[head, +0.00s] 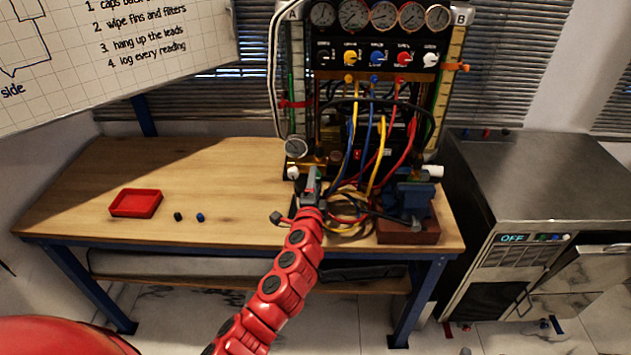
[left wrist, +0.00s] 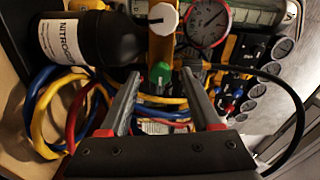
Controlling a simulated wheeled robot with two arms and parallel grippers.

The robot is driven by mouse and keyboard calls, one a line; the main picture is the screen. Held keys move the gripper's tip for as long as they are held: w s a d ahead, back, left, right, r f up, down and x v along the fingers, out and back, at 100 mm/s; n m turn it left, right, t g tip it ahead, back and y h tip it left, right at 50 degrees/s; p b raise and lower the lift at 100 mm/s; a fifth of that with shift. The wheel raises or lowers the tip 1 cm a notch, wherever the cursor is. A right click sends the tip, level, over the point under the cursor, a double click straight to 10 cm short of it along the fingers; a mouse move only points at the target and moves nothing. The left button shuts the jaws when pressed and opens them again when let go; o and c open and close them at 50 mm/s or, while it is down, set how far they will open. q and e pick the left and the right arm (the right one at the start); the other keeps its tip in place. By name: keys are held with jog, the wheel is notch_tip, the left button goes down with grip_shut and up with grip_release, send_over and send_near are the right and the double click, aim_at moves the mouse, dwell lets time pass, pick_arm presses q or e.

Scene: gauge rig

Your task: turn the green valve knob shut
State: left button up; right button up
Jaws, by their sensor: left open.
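The green valve knob (left wrist: 160,74) shows in the left wrist view, just beyond and between the fingertips. In the head view it is a small green patch (head: 318,174) at the front of the gauge rig (head: 345,130), partly hidden by my gripper. My left gripper (left wrist: 160,88) is open, with one finger on each side of the knob's line; I cannot tell if either touches it. In the head view the left gripper (head: 312,178) reaches to the rig's foot. My right gripper is in neither view.
In the left wrist view, a white knob (left wrist: 163,18) and a gauge (left wrist: 207,21) sit beyond the green knob. A black nitrogen bottle (left wrist: 92,38) and coloured hoses (left wrist: 45,105) crowd the left. A vise (head: 411,199) stands right. The bench's left half is mostly clear around a red tray (head: 135,214).

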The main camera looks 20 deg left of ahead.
pick_arm(q)
jog(key=b+v, duration=0.3)
jog(key=v, duration=1.3)
jog(key=shift+s, duration=0.3)
